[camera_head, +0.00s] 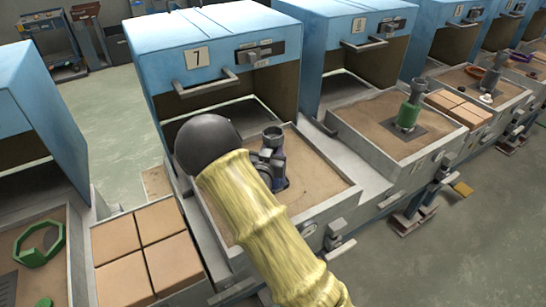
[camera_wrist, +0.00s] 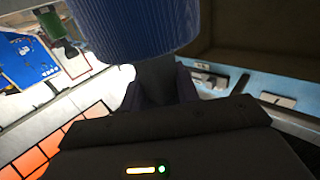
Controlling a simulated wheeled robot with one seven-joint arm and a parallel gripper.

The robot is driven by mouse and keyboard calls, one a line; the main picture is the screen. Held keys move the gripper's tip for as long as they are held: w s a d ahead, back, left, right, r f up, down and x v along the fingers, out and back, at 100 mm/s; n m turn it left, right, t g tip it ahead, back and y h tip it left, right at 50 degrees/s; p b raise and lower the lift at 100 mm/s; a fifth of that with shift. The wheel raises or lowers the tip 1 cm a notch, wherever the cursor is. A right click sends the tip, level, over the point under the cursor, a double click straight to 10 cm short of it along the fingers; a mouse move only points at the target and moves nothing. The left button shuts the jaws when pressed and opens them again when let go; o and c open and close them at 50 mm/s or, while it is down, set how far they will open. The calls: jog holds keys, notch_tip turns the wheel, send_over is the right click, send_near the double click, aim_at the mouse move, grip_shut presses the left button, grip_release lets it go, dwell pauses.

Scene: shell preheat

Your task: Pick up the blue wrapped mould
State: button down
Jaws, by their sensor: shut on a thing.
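The blue wrapped mould (camera_wrist: 140,25) fills the top of the wrist view as a ribbed blue cylinder. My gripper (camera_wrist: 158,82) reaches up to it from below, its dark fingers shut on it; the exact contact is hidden. In the head view the mould (camera_head: 272,142) shows as a dark, bluish upright piece with a grey cup on top, over the sandy tray (camera_head: 335,205) in front of oven 7. My yellow-sleeved arm covers its left side and most of my gripper. I cannot tell whether the mould touches the sand.
Blue oven 7 (camera_head: 215,45) stands open behind the tray. Tan blocks (camera_head: 145,248) lie at left, beside a tray with a green ring (camera_head: 40,245). At right, a green mould (camera_head: 408,112) stands in the oven 8 tray (camera_head: 375,150). Open floor (camera_head: 440,255) lies front right.

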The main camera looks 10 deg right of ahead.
notch_tip(320, 180, up, 10)
jog(key=shift+p, duration=0.3)
dwell(0.7)
